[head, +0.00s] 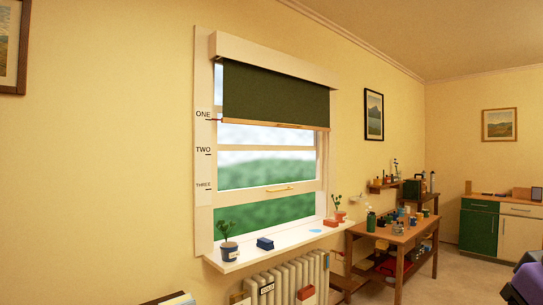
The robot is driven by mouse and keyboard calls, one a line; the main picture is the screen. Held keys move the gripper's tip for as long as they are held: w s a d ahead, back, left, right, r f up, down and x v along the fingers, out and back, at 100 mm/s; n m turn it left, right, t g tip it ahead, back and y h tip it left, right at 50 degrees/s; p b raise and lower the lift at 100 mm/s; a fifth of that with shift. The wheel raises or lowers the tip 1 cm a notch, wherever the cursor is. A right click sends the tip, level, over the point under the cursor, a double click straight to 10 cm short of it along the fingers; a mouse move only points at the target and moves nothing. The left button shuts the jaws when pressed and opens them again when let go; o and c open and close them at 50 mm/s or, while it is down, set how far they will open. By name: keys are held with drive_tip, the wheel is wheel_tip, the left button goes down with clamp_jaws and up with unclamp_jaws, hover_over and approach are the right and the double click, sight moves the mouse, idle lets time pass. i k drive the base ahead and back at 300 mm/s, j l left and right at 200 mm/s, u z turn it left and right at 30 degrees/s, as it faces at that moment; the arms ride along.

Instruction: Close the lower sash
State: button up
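The window's lower sash (240,191) is a white frame with a yellow handle (280,188) on its bottom rail. It is raised, with an open gap (265,212) between its bottom rail and the white sill (285,243). Blurred greenery shows through the gap and the glass. A dark green blind (275,94) covers the upper part of the window, ending in a wooden bar. My gripper is not in view.
On the sill stand a potted plant (229,249) at the left, a dark blue box (265,243), a light blue flat item (315,231), a small red item (331,222) and another plant (339,214). A radiator (290,280) is below. A cluttered wooden desk (392,233) stands right.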

sight(229, 198)
drive_tip(key=i+u, duration=0.1)
drive_tip(key=i, duration=0.4)
drive_tip(key=i+l, duration=0.15)
drive_tip(key=i, duration=0.4)
drive_tip(key=i+l+u, duration=0.15)
drive_tip(key=i, duration=0.35)
drive_tip(key=i+l, duration=0.1)
drive_tip(key=i, duration=0.4)
drive_tip(key=i+l+u, duration=0.15)
drive_tip(key=i, duration=0.4)
drive_tip(key=i+l+u, duration=0.1)
drive_tip(key=i, duration=0.4)
drive_tip(key=i+l, duration=0.35)
drive_tip(key=i, duration=0.15)
drive_tip(key=i+l+u, duration=0.15)
drive_tip(key=i, duration=0.3)
drive_tip(key=l, duration=0.1)
